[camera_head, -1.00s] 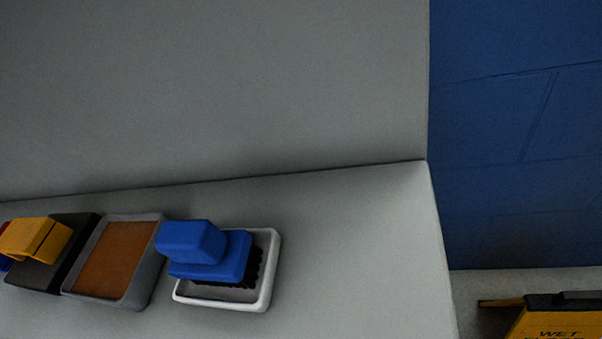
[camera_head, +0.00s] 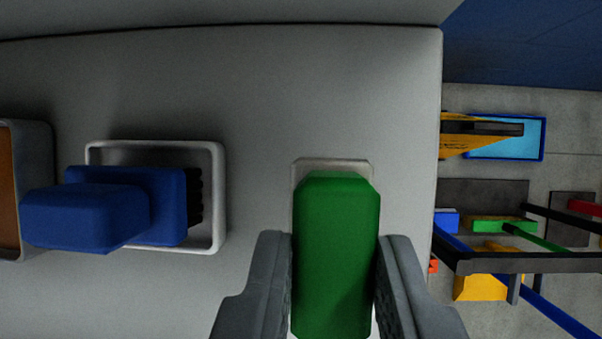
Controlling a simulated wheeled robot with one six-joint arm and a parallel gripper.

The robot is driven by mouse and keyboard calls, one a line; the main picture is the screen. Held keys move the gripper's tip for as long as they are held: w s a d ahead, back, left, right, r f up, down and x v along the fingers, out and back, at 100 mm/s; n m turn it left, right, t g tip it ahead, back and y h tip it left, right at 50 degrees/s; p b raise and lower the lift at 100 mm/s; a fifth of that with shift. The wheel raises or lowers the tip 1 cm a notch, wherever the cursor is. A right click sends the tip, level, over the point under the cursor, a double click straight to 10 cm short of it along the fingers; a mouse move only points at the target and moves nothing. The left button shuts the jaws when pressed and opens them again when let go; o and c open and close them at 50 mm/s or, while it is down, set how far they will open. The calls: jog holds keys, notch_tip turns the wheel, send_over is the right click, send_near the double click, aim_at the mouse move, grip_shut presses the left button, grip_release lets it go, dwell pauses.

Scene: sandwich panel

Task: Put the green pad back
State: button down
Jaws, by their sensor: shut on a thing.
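The green pad (camera_head: 338,240) is a long green block with a pale base edge showing at its far end. My gripper (camera_head: 332,270) is shut on it, with one grey finger at each side. The pad is in the lower middle of the view, over the pale grey surface (camera_head: 300,95). Just beyond its far end a flat, light beige-grey rectangle (camera_head: 331,165) shows, partly hidden by the pad. I cannot tell whether the pad touches the surface.
A blue brush (camera_head: 125,208) sits in a white-rimmed tray (camera_head: 217,190) to the left. A grey tray with a brown inside (camera_head: 8,190) is at the left edge. The surface ends at the right; beyond it lie a yellow sign (camera_head: 468,145), a blue-rimmed tray (camera_head: 543,140) and a dark-railed cart (camera_head: 530,262).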

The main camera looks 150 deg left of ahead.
aim_at(321, 313)
jog(key=shift+s+x, duration=0.2)
jog(key=shift+x, duration=0.7)
jog(key=shift+s+x, duration=0.15)
jog(key=shift+x, duration=0.75)
jog(key=shift+a+f, duration=0.2)
jog(key=c, duration=1.2)
grip_release()
jog(key=shift+v, duration=3.85)
